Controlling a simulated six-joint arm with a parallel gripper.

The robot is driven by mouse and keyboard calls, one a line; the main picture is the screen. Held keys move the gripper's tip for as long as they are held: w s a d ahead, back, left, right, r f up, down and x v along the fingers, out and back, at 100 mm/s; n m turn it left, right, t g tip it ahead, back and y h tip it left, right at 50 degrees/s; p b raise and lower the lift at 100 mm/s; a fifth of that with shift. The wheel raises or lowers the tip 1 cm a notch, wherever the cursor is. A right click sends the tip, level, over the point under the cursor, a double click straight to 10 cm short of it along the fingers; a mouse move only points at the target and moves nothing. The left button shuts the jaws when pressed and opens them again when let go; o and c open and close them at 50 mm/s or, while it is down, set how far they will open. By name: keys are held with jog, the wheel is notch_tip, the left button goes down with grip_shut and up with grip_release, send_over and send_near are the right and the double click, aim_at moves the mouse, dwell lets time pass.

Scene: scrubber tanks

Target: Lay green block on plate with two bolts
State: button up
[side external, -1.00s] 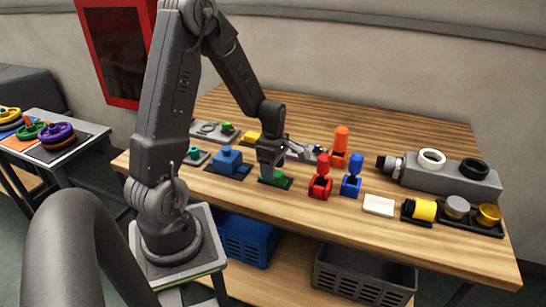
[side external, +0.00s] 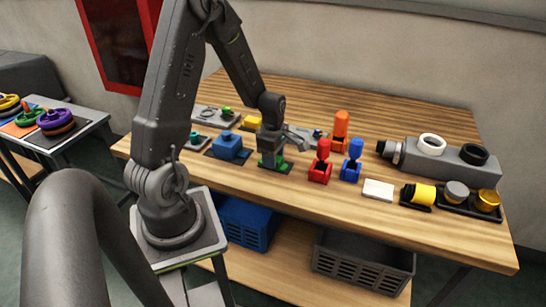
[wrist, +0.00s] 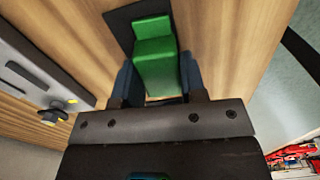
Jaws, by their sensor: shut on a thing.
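The green block (side external: 279,163) sits on a small dark mat near the front of the wooden table. My gripper (side external: 270,160) points down at it, shut on it. In the wrist view the stepped green block (wrist: 155,50) shows between the two fingers, with the dark mat (wrist: 121,18) beneath it. A grey plate (wrist: 30,75) with a slot and a dark and yellow fitting shows at the left of the wrist view. I cannot tell whether it is the plate with two bolts. A grey plate (side external: 304,131) behind my gripper is partly hidden in the side view.
A blue block (side external: 228,147) stands to the left, and a yellow block (side external: 252,123) behind. A red piece (side external: 320,170) and a blue piece (side external: 351,168) stand close on the right. A white slab (side external: 378,190) lies further right. Bare wood lies in front of the mat.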

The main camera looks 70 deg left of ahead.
jog(key=shift+c, duration=0.4)
jog(key=shift+r, duration=3.55)
jog(key=w+a+r+n, duration=0.1)
jog(key=w+a+r, duration=0.1)
jog(key=w+a, duration=0.4)
jog(key=w+a+r, duration=0.2)
jog(key=w+a, duration=0.1)
jog(key=w, duration=0.5)
send_over(300, 134)
jog(key=shift+f, duration=3.2)
jog(key=shift+f, duration=1.45)
jog(key=o, duration=1)
